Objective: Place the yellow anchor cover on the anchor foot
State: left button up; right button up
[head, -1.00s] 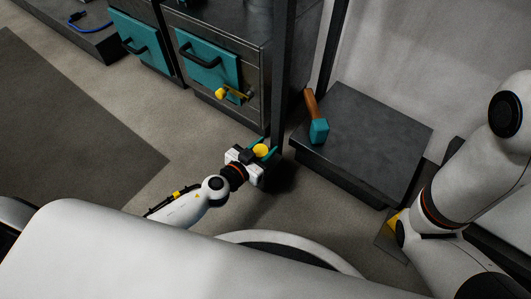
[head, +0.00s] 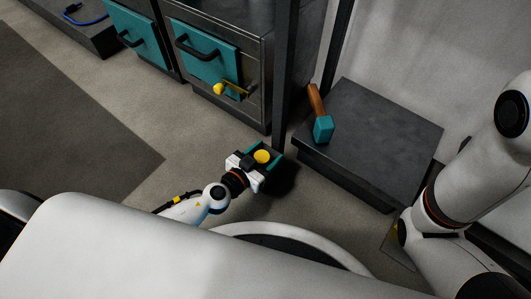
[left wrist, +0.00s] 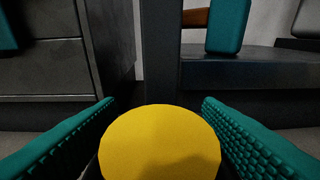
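The yellow anchor cover (head: 262,157) shows as a round yellow top between the teal fingers of my left gripper (head: 272,157). In the left wrist view the cover (left wrist: 160,145) fills the space between both ribbed finger pads, and the gripper looks shut on it. The gripper is low, near the bottom of the dark upright post (head: 291,75). In the left wrist view this post (left wrist: 160,55) stands straight ahead, beyond the cover. I cannot make out the anchor foot; the cover hides the lower middle of the wrist view. My right gripper is out of view.
A dark low platform (head: 385,135) right of the post carries a teal-headed mallet (head: 323,128) with a wooden handle. Cabinets with teal hatches (head: 205,52) stand behind, one with a yellow-knobbed latch (head: 220,89). Open floor (head: 110,115) lies to the left.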

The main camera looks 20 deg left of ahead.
pick_arm(q)
jog(key=shift+r, duration=0.15)
jog(key=shift+s, duration=0.25)
jog(key=b+v, duration=0.2)
jog(key=v, duration=0.9)
jog(key=shift+s+r, duration=0.2)
jog(key=shift+s, duration=0.05)
jog(key=shift+a, duration=0.15)
